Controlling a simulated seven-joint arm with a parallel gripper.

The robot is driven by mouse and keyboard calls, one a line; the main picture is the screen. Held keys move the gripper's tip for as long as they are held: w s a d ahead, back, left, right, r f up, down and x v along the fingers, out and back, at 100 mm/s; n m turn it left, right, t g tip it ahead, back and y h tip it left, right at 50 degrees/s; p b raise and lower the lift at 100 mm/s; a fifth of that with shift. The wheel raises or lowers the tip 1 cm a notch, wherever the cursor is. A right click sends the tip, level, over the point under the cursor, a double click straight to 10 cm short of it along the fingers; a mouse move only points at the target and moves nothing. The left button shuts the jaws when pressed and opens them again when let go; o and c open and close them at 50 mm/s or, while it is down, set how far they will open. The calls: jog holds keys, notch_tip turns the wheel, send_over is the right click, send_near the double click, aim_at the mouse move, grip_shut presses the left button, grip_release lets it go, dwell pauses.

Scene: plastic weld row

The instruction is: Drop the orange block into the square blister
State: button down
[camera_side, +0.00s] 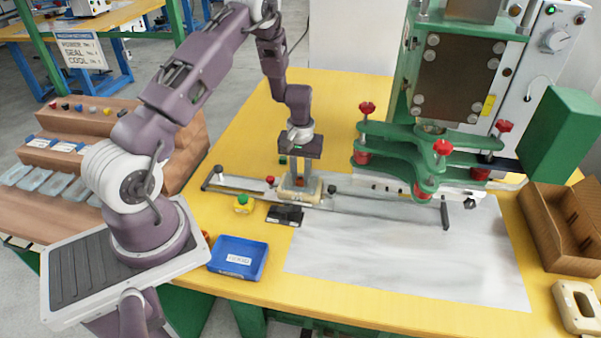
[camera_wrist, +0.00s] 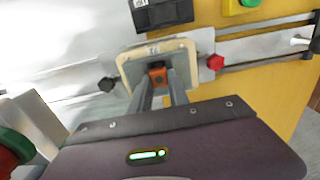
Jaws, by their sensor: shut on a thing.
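The orange block (camera_wrist: 157,76) is between the fingertips of my gripper (camera_wrist: 163,88), which is shut on it. In the side view my gripper (camera_side: 299,178) points straight down over the rail, with the orange block (camera_side: 299,183) just showing between its fingers. The square blister (camera_wrist: 137,62) is a grey recess in a cream square frame, directly below the fingertips in the wrist view. In the side view the cream frame (camera_side: 290,195) sits on the rail. The block is over or within the blister; I cannot tell whether it touches the bottom.
A green press with red knobs (camera_side: 443,147) stands right of my gripper. A black box (camera_side: 285,215) and a yellow-based green button (camera_side: 243,203) are in front of the rail. A blue tray (camera_side: 238,258) lies at the front edge. A pale sheet (camera_side: 400,260) covers clear table.

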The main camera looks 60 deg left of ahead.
dwell(0.4)
jog(key=c, duration=1.2)
grip_release()
jog(key=c, duration=0.4)
jog(key=shift+r, duration=3.5)
